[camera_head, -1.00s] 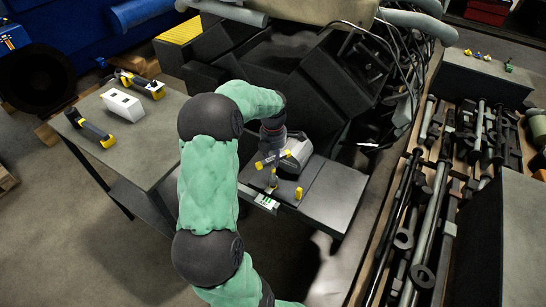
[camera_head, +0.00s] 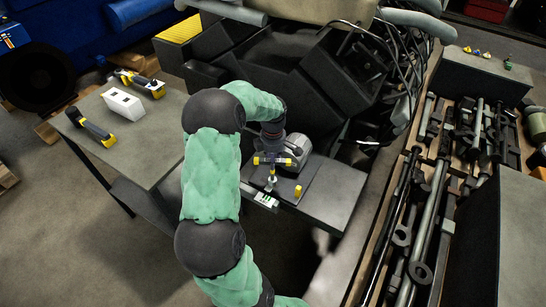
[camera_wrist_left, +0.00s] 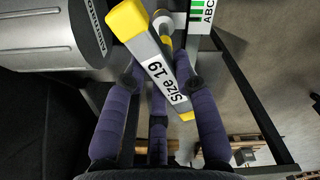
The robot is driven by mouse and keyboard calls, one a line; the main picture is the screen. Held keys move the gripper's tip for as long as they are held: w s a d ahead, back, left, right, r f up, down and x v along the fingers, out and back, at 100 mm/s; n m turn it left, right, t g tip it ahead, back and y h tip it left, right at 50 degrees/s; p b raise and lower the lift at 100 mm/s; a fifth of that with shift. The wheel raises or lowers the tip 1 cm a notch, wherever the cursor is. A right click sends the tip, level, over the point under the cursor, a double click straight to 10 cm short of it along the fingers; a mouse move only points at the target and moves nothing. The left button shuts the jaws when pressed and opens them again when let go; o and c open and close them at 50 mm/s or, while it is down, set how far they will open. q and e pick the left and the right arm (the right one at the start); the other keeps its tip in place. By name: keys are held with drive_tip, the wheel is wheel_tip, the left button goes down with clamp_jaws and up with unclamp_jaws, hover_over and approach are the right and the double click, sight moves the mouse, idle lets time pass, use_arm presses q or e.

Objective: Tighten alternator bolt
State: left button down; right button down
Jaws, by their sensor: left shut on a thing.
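My left gripper (camera_head: 272,148) is shut on a grey T-handled wrench (camera_head: 272,161) with yellow ends, over the dark bench. In the left wrist view, the fingers (camera_wrist_left: 163,88) hold the wrench's bar, labelled "Size 19" (camera_wrist_left: 168,82). The wrench's shaft points down towards the bench beside a grey rounded housing (camera_head: 298,148), which looks like the alternator and also shows in the wrist view (camera_wrist_left: 55,30). The bolt is hidden, so I cannot tell whether the wrench sits on it. My right gripper is out of view.
A small yellow piece (camera_head: 298,191) and a green-white label (camera_head: 266,200) are at the bench's front. A side table (camera_head: 150,150) at left holds yellow-black tools (camera_head: 95,132) and a white box (camera_head: 123,104). A tray of dark tools (camera_head: 430,220) is at right.

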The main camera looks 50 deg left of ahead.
use_arm(q)
drive_tip(key=m+p, duration=0.1)
drive_tip(key=m, duration=0.3)
drive_tip(key=shift+s+m, duration=0.15)
drive_tip(key=shift+m, duration=0.25)
drive_tip(key=m+p, duration=0.1)
drive_tip(key=m, duration=0.2)
drive_tip(key=shift+d+p, duration=0.1)
drive_tip(key=shift+p, duration=0.25)
drive_tip(key=m+p, duration=0.2)
drive_tip(key=m, duration=0.5)
drive_tip(key=shift+s+d, duration=0.1)
drive_tip(key=shift+f, duration=0.1)
drive_tip(key=shift+n, duration=0.4)
drive_tip(key=c, duration=1.9)
unclamp_jaws()
clamp_jaws()
drive_tip(key=shift+r, duration=0.2)
